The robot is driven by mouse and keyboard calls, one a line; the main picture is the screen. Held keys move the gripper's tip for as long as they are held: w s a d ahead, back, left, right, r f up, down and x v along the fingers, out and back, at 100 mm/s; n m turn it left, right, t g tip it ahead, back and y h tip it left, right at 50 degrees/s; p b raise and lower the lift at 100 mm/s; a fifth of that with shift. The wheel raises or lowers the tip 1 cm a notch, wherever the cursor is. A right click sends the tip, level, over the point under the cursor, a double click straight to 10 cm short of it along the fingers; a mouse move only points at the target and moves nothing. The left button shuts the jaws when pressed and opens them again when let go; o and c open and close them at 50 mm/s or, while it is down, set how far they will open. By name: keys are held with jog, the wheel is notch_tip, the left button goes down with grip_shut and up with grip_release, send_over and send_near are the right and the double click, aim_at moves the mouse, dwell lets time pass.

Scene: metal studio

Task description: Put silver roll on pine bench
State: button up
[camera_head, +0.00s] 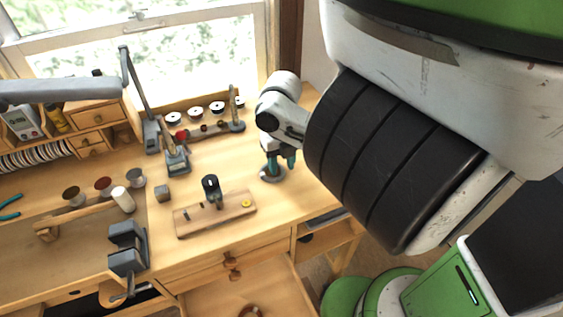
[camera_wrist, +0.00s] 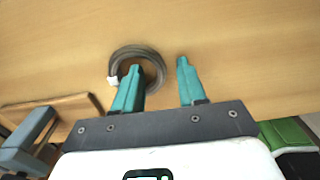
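The silver roll is a coil of grey wire (camera_wrist: 121,58) with a small white tag, lying flat on the pine bench (camera_wrist: 230,40). In the head view the roll (camera_head: 264,178) shows partly under my gripper (camera_head: 281,161), on the right part of the pine bench (camera_head: 180,262). In the wrist view my gripper (camera_wrist: 158,68) is open, its teal fingers apart. The left fingertip appears over the roll's opening and the right one outside it, with the roll's right side between them. I cannot tell whether they touch it.
A wooden board (camera_head: 188,230) with a dark tool lies left of my gripper. A grey vise (camera_head: 127,250) sits at the front left edge. Spools (camera_head: 196,113) stand behind. A drawer (camera_head: 240,295) is open at the front. Bench right of the roll looks clear.

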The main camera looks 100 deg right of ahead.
aim_at(282, 167)
jog(key=shift+r, duration=0.1)
notch_tip(282, 167, up, 12)
jog(key=p, duration=0.3)
dwell(0.3)
dwell(0.4)
